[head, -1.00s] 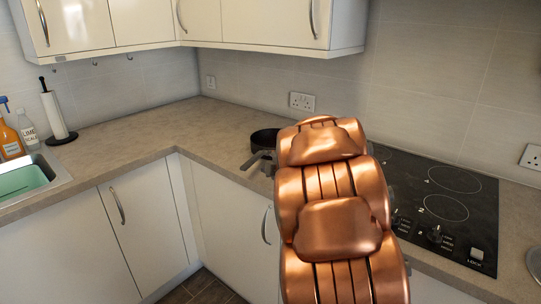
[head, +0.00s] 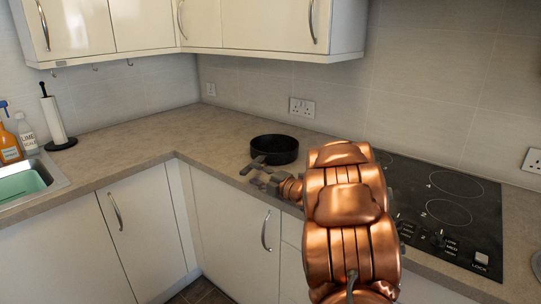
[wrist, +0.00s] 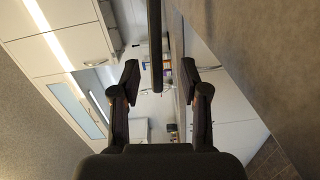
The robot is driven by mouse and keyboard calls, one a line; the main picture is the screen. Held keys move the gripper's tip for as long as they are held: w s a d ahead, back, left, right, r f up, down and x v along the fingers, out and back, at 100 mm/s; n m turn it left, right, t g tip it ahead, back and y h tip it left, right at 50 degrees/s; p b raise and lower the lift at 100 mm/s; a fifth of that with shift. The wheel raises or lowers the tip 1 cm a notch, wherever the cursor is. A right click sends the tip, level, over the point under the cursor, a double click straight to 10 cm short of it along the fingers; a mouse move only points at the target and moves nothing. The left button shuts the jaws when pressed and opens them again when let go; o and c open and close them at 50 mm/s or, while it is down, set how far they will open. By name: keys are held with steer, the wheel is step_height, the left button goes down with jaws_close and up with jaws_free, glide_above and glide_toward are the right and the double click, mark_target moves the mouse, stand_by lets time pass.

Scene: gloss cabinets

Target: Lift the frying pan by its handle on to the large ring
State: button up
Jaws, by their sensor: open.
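The black frying pan (head: 274,149) sits on the worktop left of the hob, its handle (head: 252,166) pointing to the front left over the counter edge. My gripper (head: 261,180) is open and empty beside the handle. In the wrist view, my gripper (wrist: 160,82) has its fingers spread, and a dark upright bar, apparently the handle (wrist: 155,45), shows between their lines, touching neither. The black hob (head: 470,222) has a back right ring (head: 454,181) and a front right ring (head: 444,211). My arm hides much of its left side, so I cannot tell which ring is largest.
Wall cabinets (head: 260,20) hang above the corner. A paper towel holder (head: 54,122), bottles (head: 10,142) and a sink (head: 50,168) stand at the left. The worktop (head: 190,130) left of the pan is clear.

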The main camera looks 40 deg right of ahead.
mark_target(250, 170)
steer(key=w, duration=0.3)
steer(key=shift+w+a+r+p, duration=0.2)
steer(key=shift+a+p, duration=0.15)
steer(key=shift+p, duration=0.05)
steer(key=shift+w+f, duration=0.1)
steer(key=shift+w, duration=0.4)
jaws_close()
